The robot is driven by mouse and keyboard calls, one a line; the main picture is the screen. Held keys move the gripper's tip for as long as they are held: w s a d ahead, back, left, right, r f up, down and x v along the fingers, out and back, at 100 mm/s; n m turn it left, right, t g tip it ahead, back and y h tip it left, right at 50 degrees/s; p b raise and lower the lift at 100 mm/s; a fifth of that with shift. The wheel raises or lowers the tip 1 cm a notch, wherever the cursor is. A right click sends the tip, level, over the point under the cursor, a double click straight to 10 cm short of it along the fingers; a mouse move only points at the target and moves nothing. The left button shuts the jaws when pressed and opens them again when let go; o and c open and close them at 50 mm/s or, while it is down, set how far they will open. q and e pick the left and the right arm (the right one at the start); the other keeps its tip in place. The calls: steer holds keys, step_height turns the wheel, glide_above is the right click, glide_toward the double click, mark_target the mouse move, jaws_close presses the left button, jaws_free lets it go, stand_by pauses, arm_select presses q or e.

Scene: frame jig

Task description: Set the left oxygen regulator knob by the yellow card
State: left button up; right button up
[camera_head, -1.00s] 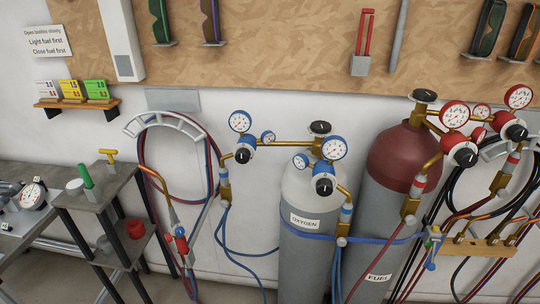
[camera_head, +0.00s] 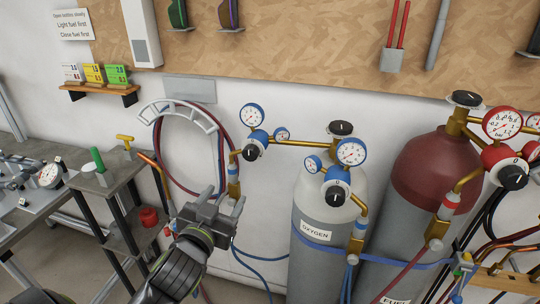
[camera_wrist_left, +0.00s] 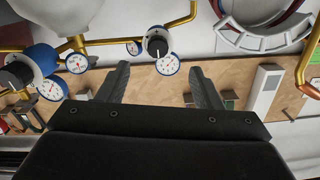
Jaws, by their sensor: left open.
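The left oxygen regulator has a blue body, a white gauge (camera_head: 251,116) and a black knob (camera_head: 250,153) facing outward. In the left wrist view, which shows the scene upside down, this knob (camera_wrist_left: 157,46) lies between the finger directions, beyond the tips. My left gripper (camera_head: 223,198) is open and empty, below and slightly left of the knob, apart from it. Its fingers (camera_wrist_left: 160,70) also show in the wrist view. The yellow card (camera_head: 94,73) stands on the wall shelf between a white and a green card; its print is small. My right gripper is out of view.
A second oxygen regulator with its knob (camera_head: 335,196) sits right, in front of the grey oxygen cylinder (camera_head: 308,216). The red-topped fuel cylinder (camera_head: 432,168) is further right. A hose coil on a white hanger (camera_head: 160,110) and a small side table (camera_head: 105,182) are left.

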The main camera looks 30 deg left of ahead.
mark_target(249, 156)
arm_select(q)
steer(key=shift+t, duration=0.3)
steer(key=x, duration=0.5)
steer(key=r+x, duration=0.1)
steer(key=x, duration=1)
steer(key=shift+w+d+r+p, duration=0.15)
steer(key=shift+w+r+p, duration=0.15)
steer(key=shift+w+p, duration=0.1)
steer(key=c, duration=1)
